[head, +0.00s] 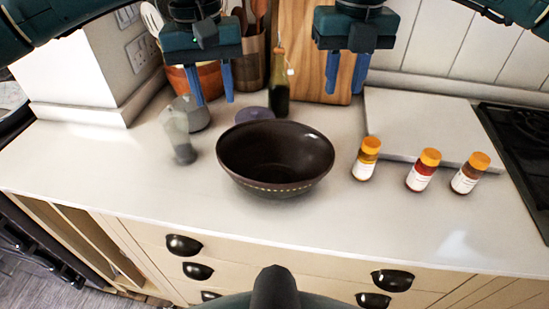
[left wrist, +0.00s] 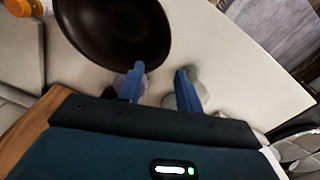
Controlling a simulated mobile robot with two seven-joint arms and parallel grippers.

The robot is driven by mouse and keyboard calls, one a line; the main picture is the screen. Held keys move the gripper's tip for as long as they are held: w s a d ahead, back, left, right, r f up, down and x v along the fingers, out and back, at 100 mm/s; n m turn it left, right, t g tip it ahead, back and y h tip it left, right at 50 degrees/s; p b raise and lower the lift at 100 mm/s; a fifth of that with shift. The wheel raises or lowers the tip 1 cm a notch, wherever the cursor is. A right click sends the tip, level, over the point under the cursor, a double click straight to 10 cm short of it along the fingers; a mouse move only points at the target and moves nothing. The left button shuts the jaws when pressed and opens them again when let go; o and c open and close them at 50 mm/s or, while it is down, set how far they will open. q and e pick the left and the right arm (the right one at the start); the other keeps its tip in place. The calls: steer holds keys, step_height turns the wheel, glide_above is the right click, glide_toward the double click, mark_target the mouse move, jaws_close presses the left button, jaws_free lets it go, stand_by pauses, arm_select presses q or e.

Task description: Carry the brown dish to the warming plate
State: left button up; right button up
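The brown dish, a dark round bowl (head: 276,170), stands upright and looks empty on the worktop, in the middle of the head view. It also shows at the top of the left wrist view (left wrist: 115,30). A pale flat slab (head: 420,115) lies right of the bowl, bare on top; I cannot tell for sure that it is the warming plate. My left gripper (head: 215,100) is open and empty, above and behind the bowl's left side. Its spread fingers show in the left wrist view (left wrist: 160,72). My right gripper (head: 344,90) is open and empty, behind and right of the bowl.
Three orange-capped jars (head: 422,170) stand along the slab's front edge. A clear grey shaker (head: 180,140), a grey pot (head: 191,113) and a purple round thing (head: 254,114) are left of and behind the bowl. A bottle (head: 279,88) stands behind. The front worktop is clear.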

mark_target(219, 147)
arm_select(q)
steer(key=shift+w+a+r+y, duration=0.25)
steer(key=shift+a+r+y, duration=0.05)
steer(key=shift+a+r, duration=0.25)
steer(key=shift+f, duration=0.1)
